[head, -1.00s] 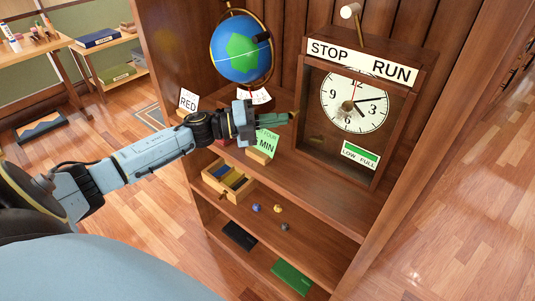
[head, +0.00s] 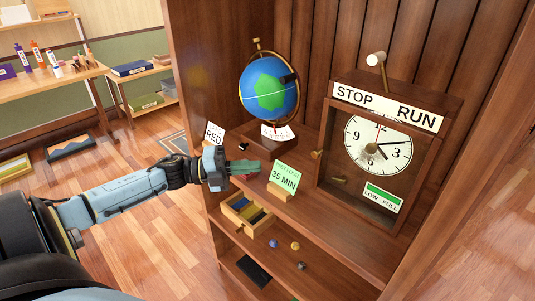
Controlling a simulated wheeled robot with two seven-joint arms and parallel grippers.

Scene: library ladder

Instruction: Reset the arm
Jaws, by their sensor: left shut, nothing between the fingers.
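My left gripper (head: 245,166) is shut and empty. It is in front of the shelf unit, near the RED card and left of the green card. My left arm (head: 120,194) comes in from the left and is stretched toward the shelf. My right gripper does not show in the head view.
A globe (head: 269,88), a white RED card (head: 214,135), a green 35 MIN card (head: 285,176) and a clock box (head: 372,150) stand on the shelf. A wooden tray (head: 229,213) and small balls are below.

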